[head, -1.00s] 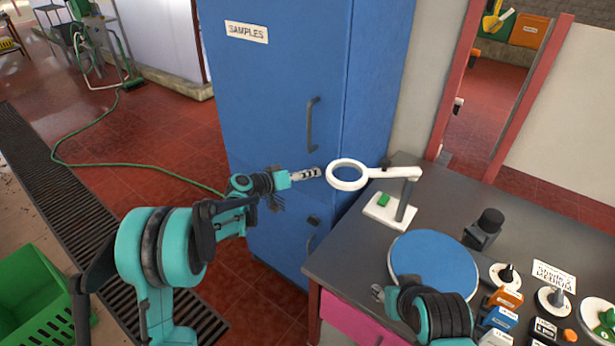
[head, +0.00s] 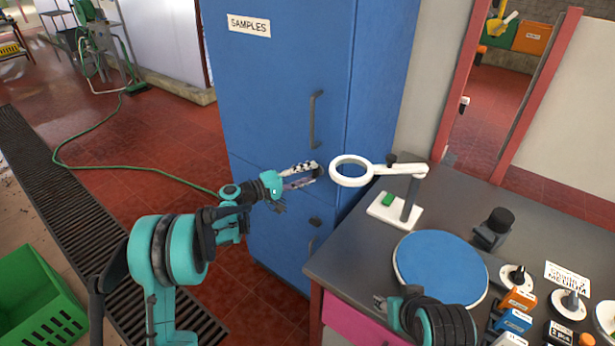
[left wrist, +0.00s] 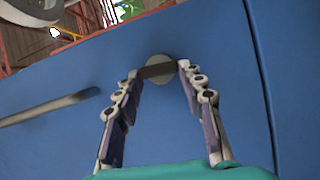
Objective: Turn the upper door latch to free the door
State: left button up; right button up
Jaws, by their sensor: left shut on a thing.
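The blue cabinet (head: 270,90) has an upper door with a long grey handle (head: 315,118). In the left wrist view, the upper latch shows as a round grey plate (left wrist: 160,61) with a dark turn-bar (left wrist: 157,70) across it. My left gripper (head: 318,170) is at the bottom of the upper door; in the left wrist view its two fingertips (left wrist: 159,71) are at either end of the bar, shut on it.
A lower dark latch (head: 315,221) is on the lower door. A white ring magnifier (head: 350,183) on a stand is just right of my left fingertips. The grey bench (head: 345,262) holds a blue round mat (head: 440,265) and small boxes. A green crate (head: 38,300) stands at left.

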pick_arm(q)
jog(key=shift+f+n, duration=0.15)
jog(key=shift+n, duration=0.35)
dwell(0.3)
jog(key=o, duration=1.2)
jog(key=shift+c, duration=0.2)
jog(key=shift+a, duration=0.1)
jog(key=v, duration=1.1)
jog(key=shift+s+a+f, duration=0.2)
jog(key=shift+a, duration=0.15)
